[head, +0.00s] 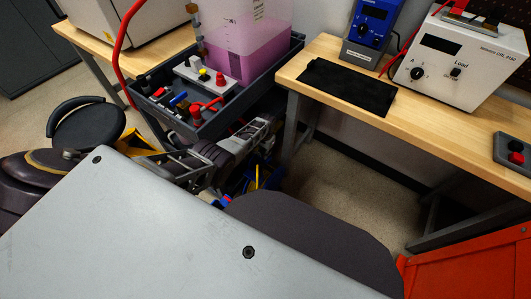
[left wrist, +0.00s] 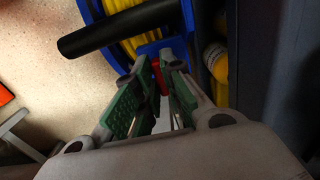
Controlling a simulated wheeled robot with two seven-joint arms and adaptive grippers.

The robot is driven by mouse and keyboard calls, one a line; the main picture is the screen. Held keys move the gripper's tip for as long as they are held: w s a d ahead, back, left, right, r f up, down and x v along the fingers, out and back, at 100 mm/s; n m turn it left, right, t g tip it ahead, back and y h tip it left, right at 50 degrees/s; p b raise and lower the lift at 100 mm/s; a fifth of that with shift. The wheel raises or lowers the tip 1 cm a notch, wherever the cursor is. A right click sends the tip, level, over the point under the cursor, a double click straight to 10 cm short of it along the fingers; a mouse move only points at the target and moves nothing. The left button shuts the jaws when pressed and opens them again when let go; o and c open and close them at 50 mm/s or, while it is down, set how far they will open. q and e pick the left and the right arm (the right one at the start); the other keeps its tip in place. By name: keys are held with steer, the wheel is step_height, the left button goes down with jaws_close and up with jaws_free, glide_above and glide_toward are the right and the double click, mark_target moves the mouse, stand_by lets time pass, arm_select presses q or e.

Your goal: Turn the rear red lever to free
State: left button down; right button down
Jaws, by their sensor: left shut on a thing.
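In the left wrist view, my left gripper (left wrist: 161,72) has its green-padded fingers closed around a small red part, the red lever (left wrist: 156,74). Most of the lever is hidden between the fingers, so I cannot tell its angle. It sits against a blue bracket (left wrist: 172,47), beside a blue reel wound with yellow line (left wrist: 125,20). In the head view my left arm reaches in from the left to a low place beside the dark cart, and its fingertips are hard to make out. My right gripper is not in view.
A dark tray cart (head: 285,55) carries a pink-filled tank (head: 245,45) and small red-handled fittings. A wooden bench (head: 430,125) stands right, with a black mat (head: 347,87) and a white tester (head: 465,60). A black bar (left wrist: 118,28) crosses near the fingers. Floor shows below the bench.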

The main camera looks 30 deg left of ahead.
arm_select(q)
steer(key=c, duration=1.5)
jaws_free()
steer(key=shift+r, duration=0.3)
steer(key=shift+r, duration=5.7)
